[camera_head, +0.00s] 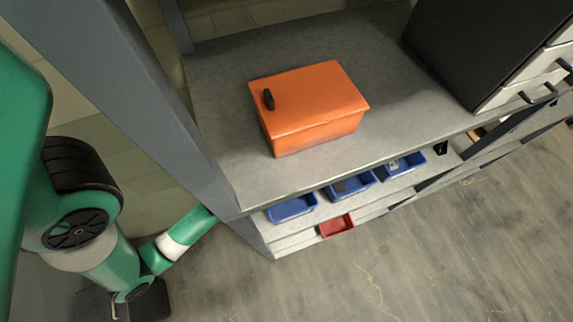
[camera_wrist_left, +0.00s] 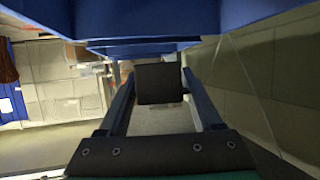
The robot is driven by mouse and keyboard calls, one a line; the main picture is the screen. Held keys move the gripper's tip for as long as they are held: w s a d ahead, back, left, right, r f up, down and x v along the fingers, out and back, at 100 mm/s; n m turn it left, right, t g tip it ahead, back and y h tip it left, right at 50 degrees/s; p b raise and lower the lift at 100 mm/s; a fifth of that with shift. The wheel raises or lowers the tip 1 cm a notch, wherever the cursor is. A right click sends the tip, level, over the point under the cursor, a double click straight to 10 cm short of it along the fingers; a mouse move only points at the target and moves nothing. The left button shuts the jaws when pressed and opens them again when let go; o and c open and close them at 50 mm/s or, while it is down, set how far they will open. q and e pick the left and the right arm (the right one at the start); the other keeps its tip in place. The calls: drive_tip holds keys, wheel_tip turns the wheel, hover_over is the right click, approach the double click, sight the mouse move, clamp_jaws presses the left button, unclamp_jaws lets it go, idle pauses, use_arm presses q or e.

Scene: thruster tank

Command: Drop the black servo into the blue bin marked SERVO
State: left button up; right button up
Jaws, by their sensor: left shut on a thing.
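The black servo (camera_wrist_left: 160,84) is a dark block between the two fingers of my left gripper (camera_wrist_left: 158,76) in the left wrist view. The fingers are shut on it. Blue bin walls (camera_wrist_left: 150,18) fill the top of that view, close to the servo and fingers. In the head view three blue bins stand on a shelf below the worktop: left (camera_head: 292,209), middle (camera_head: 350,187) and right (camera_head: 404,165). No SERVO marking is readable on any of them. In the head view my left arm reaches toward the shelf's left end, and its gripper is hidden. My right gripper is out of view.
An orange box (camera_head: 315,108) with a black handle rests on the grey worktop (camera_head: 225,75). A red bin (camera_head: 337,226) sits lower, below the blue bins. A grey upright (camera_head: 140,85) stands at the shelf's left end. The floor in front is clear.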

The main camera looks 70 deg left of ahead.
use_arm(q)
wheel_tip(320, 180, down, 5)
drive_tip(key=b, duration=0.4)
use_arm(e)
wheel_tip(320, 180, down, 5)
use_arm(q)
drive_tip(key=o, duration=1.4)
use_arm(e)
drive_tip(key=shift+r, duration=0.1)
